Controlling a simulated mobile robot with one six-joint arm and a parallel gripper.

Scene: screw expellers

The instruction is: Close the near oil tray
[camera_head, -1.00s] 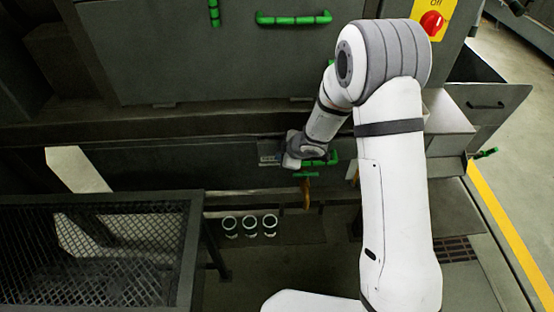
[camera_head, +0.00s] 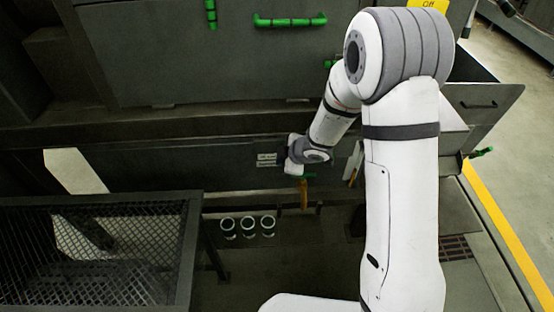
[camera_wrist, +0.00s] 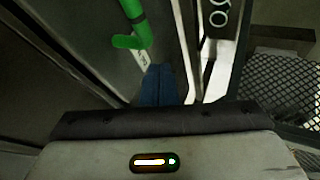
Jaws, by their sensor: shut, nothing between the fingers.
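The near oil tray appears to be the long dark grey front (camera_head: 180,168) low on the machine in the head view. In the wrist view, a grey panel (camera_wrist: 80,45) carries a green bar handle (camera_wrist: 135,25). In the head view my wrist hides most of that handle. My gripper (camera_wrist: 163,86) shows blue fingers close together, with nothing between them. They are beside the lower end of the handle, close to the panel; whether they touch it I cannot tell.
A black mesh-walled bin (camera_head: 95,245) stands at the lower left. Several pale rings (camera_head: 248,226) lie in a row below the front. A dark open box with a handle (camera_head: 487,100) juts out at the right. Open floor lies beyond the yellow line (camera_head: 500,225).

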